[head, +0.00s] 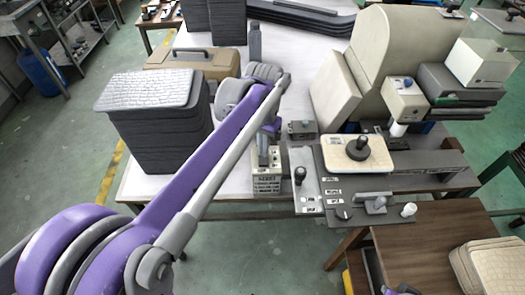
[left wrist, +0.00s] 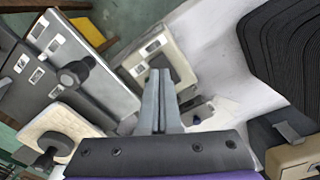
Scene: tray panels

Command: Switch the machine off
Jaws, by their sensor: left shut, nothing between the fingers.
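My left gripper (head: 263,158) is shut and empty, with its fingers pointing down at a small cream box with labels (head: 267,184) at the table's front edge. In the left wrist view the gripper's fingers (left wrist: 159,78) lie side by side in front of the cream box (left wrist: 155,45); I cannot tell whether they touch it. To its right stands the machine, with a grey control panel (head: 345,187) carrying a black-knobbed lever (head: 300,174), a rotary knob (head: 343,212) and small labels. The panel also shows in the left wrist view (left wrist: 98,90). My right gripper is not clearly seen.
A stack of dark panels (head: 160,140) and a tan case (head: 195,64) stand on the left of the white table. A cream plate with a black knob (head: 355,155) sits behind the control panel. A brown table (head: 430,250) is at the front right.

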